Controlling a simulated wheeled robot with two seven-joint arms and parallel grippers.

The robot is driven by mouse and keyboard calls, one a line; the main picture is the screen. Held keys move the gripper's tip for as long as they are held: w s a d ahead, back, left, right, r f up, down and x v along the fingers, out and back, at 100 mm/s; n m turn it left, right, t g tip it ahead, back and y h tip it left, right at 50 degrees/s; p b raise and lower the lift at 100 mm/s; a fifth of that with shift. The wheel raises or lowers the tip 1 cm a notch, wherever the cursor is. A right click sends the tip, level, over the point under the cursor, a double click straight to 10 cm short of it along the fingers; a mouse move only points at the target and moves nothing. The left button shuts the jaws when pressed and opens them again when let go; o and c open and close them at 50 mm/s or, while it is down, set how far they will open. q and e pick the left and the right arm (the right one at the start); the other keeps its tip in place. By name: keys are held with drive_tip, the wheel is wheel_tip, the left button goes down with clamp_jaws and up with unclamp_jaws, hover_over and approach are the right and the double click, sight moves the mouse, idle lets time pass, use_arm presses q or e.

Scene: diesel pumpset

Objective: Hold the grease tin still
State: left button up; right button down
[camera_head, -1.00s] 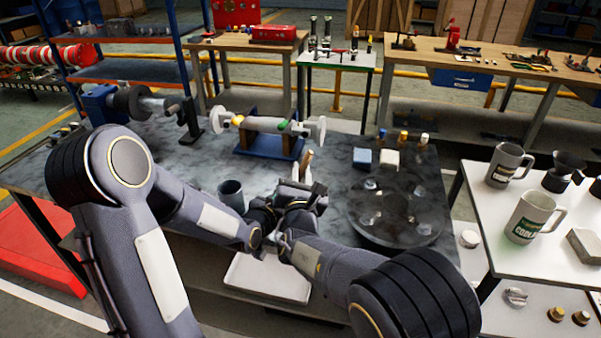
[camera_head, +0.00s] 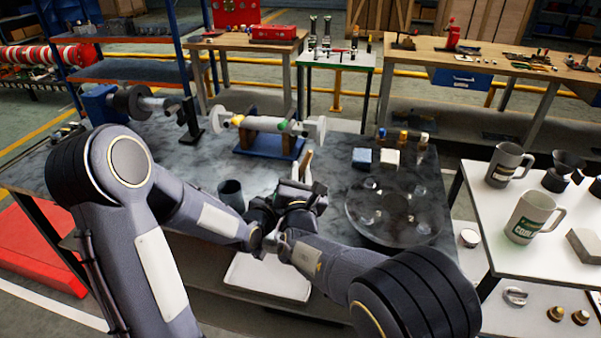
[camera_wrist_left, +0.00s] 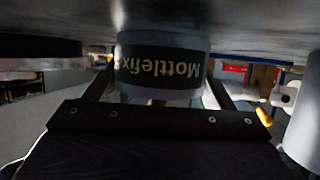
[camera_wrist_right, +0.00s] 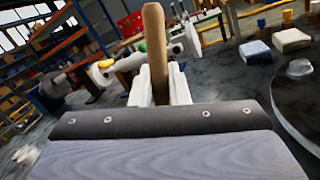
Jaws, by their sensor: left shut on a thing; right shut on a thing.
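The tin (camera_wrist_left: 162,68), pale with a dark band lettered "Mottlefix", shows upside down in the left wrist view, against the table surface. My left gripper (camera_head: 264,212) has a finger on each side of it and is shut on it. In the head view the grippers and wrists hide most of the tin. My right gripper (camera_head: 306,190) is shut on a tool with a wooden handle (camera_wrist_right: 155,50). The handle (camera_head: 306,163) stands up above the gripper in the head view. The tool's lower end is hidden.
A dark cup (camera_head: 231,194) stands just left of my grippers. A round glassy disc (camera_head: 398,232) lies to the right, with a blue block (camera_head: 362,157) and a white block (camera_head: 389,158) behind it. A roller on a blue stand (camera_head: 268,140) is behind. A white tray (camera_head: 266,280) is below.

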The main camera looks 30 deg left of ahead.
drive_tip(key=shift+f, duration=0.5)
drive_tip(key=shift+r, duration=3.8)
use_arm(q)
drive_tip(key=o, duration=1.3)
drive_tip(key=shift+c, duration=0.2)
drive_tip(key=shift+s, duration=0.1)
